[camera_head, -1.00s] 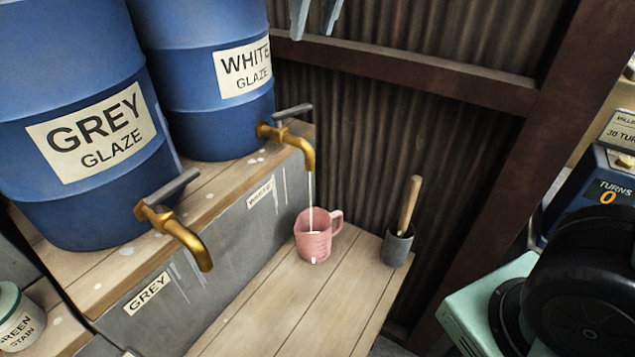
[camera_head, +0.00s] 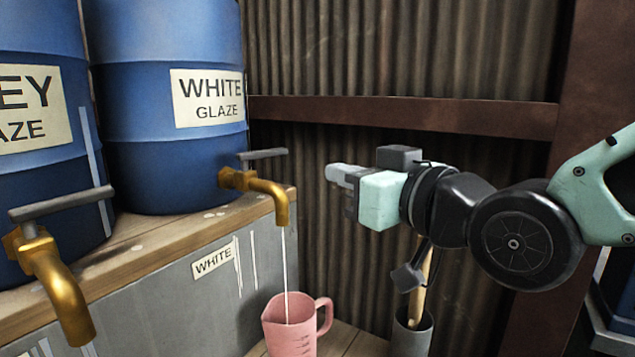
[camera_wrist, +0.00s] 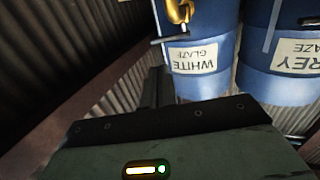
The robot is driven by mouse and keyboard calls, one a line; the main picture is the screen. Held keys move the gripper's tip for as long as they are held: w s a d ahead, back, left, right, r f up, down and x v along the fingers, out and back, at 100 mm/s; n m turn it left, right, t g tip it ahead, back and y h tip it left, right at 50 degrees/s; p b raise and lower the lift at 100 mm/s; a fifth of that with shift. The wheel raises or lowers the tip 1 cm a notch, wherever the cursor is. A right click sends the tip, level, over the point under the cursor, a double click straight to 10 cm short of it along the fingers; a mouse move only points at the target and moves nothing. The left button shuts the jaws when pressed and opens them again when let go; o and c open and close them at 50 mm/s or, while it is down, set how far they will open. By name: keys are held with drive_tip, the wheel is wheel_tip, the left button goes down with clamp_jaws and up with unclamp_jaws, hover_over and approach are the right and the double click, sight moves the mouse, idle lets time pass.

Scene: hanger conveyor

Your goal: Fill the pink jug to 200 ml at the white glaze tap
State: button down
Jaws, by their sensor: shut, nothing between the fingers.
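The pink jug (camera_head: 291,335) stands upright under the white glaze tap (camera_head: 268,190), with its lower part cut off by the picture edge. A thin white stream runs from the spout into it. The level inside cannot be read. The tap's grey lever (camera_head: 262,154) sits on top of the brass body. My gripper (camera_head: 334,174) is to the right of the tap and lever, apart from both, shut and empty, pointing left. In the wrist view the white glaze barrel (camera_wrist: 197,50) and part of the brass tap (camera_wrist: 178,12) appear upside down.
The grey glaze tap (camera_head: 60,290) juts out at the left below its barrel (camera_head: 40,140). A dark cup (camera_head: 412,335) with a wooden-handled tool stands right of the jug, below my arm. A corrugated wall (camera_head: 390,50) with a brown rail (camera_head: 400,115) is behind.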

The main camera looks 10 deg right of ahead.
sight(278, 153)
drive_tip(key=p+x, duration=0.1)
drive_tip(key=p, duration=0.2)
drive_tip(key=p+x, duration=0.3)
drive_tip(key=p, duration=0.2)
drive_tip(key=shift+w+a+r+p, duration=0.1)
drive_tip(key=shift+w+r+p, duration=0.1)
drive_tip(key=shift+r+p, duration=0.15)
drive_tip(key=p, duration=0.3)
drive_tip(key=shift+w+a, duration=0.1)
drive_tip(key=p+x, duration=0.2)
drive_tip(key=x, duration=0.7)
drive_tip(key=shift+f+p, duration=0.2)
drive_tip(key=shift+p, duration=0.1)
